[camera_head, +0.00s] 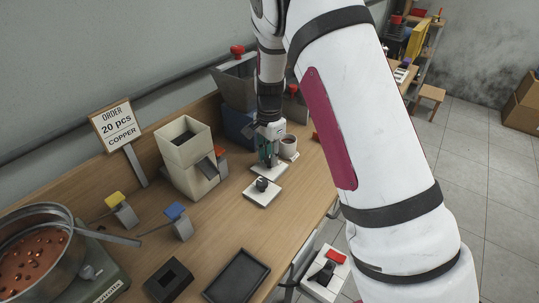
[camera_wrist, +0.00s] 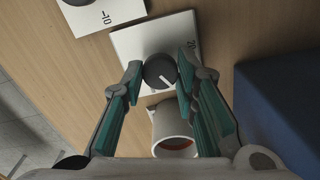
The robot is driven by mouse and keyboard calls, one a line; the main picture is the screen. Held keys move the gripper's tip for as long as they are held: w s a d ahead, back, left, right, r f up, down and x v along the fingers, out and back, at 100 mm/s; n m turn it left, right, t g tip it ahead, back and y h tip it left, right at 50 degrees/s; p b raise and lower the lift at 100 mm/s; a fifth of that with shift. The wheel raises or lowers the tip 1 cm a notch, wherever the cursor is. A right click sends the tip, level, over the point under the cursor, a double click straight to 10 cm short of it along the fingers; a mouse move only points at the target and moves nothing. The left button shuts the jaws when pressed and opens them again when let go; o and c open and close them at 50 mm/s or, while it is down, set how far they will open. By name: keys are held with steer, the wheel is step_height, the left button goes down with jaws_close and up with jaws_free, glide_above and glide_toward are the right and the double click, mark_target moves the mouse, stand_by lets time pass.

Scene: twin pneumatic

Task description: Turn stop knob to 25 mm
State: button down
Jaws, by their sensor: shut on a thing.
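In the wrist view, a round dark knob (camera_wrist: 159,72) with a white pointer line sits on a white plate (camera_wrist: 128,45). The pointer slants toward the lower right in that picture. In the head view, my gripper (camera_head: 267,160) points down at the far white plate (camera_head: 279,173), and the knob there is hidden.
A second white plate with a dark knob (camera_head: 262,184) lies just nearer. A blue box (camera_wrist: 280,105) is close by. A beige hopper (camera_head: 186,160) stands to the left.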

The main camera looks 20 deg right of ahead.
mark_target(269, 158)
steer(key=c, duration=1.2)
jaws_free()
steer(key=shift+c, duration=0.2)
steer(key=shift+r, duration=0.15)
step_height(269, 158, up, 12)
